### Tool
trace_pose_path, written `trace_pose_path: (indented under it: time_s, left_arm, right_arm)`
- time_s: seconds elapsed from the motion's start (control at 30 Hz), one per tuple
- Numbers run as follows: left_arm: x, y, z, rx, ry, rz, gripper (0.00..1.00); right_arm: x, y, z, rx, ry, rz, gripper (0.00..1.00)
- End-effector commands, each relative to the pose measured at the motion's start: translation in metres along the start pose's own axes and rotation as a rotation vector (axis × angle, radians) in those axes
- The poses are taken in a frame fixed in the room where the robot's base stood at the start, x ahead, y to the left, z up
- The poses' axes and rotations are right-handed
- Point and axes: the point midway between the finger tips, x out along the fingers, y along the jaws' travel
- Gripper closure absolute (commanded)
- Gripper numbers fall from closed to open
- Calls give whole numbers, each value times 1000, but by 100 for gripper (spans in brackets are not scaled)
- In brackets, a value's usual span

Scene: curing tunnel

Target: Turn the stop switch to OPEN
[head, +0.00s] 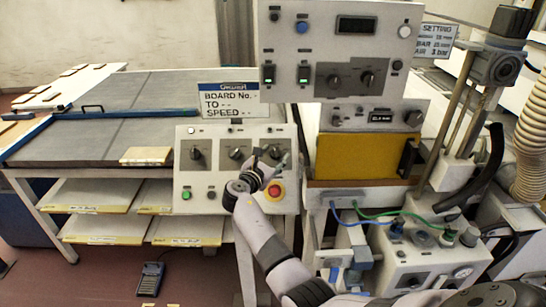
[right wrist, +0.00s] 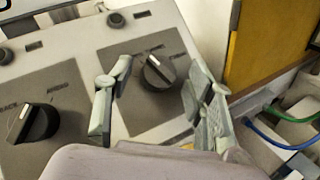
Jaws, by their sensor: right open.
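The sloped grey control panel (head: 222,203) carries a row of black rotary switches. The rightmost switch (right wrist: 158,72) shows in the right wrist view with a white pointer mark tilted to the upper left; its small lettering is too blurred to read surely. My right gripper (head: 272,157) is over the right end of this panel. In the right wrist view its open fingers stand on either side of that rightmost switch, with gaps visible; the gripper hides much of it in the head view. The middle switch (head: 235,153) and left switch (head: 195,153) are clear. My left gripper is out of view.
A red mushroom button (head: 275,190) on a yellow ring is just below my right gripper, and a green button (head: 187,195) is lower left. An upper control box (head: 335,45) stands behind. A yellow panel (head: 360,157) and blue and green hoses (head: 385,213) are to the right.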

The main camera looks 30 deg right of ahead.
Motion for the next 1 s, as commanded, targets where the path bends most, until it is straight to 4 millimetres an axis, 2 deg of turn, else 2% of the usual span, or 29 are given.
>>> trace_pose_path:
  time_s: [0.17, 0.27, 0.6, 0.7, 0.83, 1.0]
  left_arm:
    - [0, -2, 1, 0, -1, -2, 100]
    - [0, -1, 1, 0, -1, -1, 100]
    - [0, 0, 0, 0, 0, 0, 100]
    - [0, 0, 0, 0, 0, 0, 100]
    - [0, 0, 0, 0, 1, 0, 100]
    - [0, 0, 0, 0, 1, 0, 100]
  right_arm:
    - [-4, 0, 0, 1, 0, 2, 51]
    - [-15, 1, -1, 2, 0, 2, 51]
    - [-86, 0, -1, 1, 2, 2, 51]
    - [-102, 0, -1, 1, 2, 0, 51]
    - [-115, 0, -1, 1, 1, 0, 51]
    - [-120, 0, 0, -1, 0, -1, 51]
